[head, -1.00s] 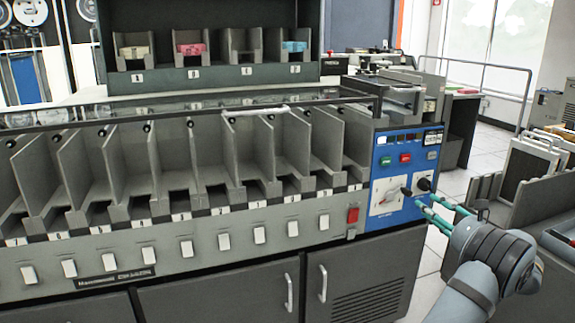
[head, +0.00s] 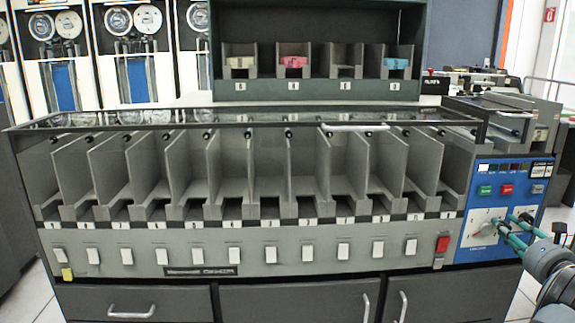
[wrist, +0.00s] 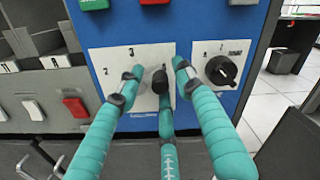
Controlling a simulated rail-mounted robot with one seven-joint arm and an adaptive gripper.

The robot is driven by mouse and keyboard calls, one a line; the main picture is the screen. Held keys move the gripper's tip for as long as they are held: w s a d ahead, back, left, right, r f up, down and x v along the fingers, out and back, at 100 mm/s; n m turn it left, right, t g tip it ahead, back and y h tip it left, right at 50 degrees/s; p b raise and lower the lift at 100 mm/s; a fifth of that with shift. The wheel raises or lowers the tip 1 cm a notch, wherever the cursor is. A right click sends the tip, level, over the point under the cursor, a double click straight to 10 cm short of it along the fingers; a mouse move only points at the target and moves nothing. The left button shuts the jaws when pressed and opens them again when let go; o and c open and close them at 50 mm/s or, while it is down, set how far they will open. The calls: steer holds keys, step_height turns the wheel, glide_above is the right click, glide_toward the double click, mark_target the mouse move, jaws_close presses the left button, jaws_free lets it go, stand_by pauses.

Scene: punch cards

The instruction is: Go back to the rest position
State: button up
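My gripper (head: 505,220) is in front of the blue control panel (head: 530,180) at the right end of the grey card machine. In the wrist view, its teal fingers (wrist: 157,70) are spread apart. A black selector knob (wrist: 160,82) on a white dial plate (wrist: 103,57) shows between the fingertips. The fingers look apart from the knob at the sides; whether the lower finger touches it I cannot tell. Nothing is held. A second round black knob (wrist: 221,70) is just right of the fingers.
Card pockets (head: 270,170) line the machine, with white switches (head: 308,253) and a red switch (head: 443,243) below. Drawer handles (head: 131,311) stick out lower down. A shelf with coloured card stacks (head: 293,62) stands behind. Open floor (wrist: 270,110) lies right of the panel.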

steer(key=shift+s, duration=0.15)
steer(key=s, duration=1.2)
steer(key=w, duration=1.2)
steer(key=shift+w+r+p, duration=0.15)
steer(key=shift+w+p, duration=0.05)
steer(key=shift+p, duration=0.1)
steer(key=m+p, duration=0.1)
steer(key=p, duration=0.1)
steer(key=m, duration=0.1)
steer(key=shift+s+d+f+m+p, duration=0.1)
steer(key=shift+d+f+m+p, duration=0.2)
steer(key=shift+p, duration=0.1)
steer(key=shift+f+m+p, duration=0.75)
steer(key=shift+m, duration=0.55)
steer(key=shift+s+a, duration=0.1)
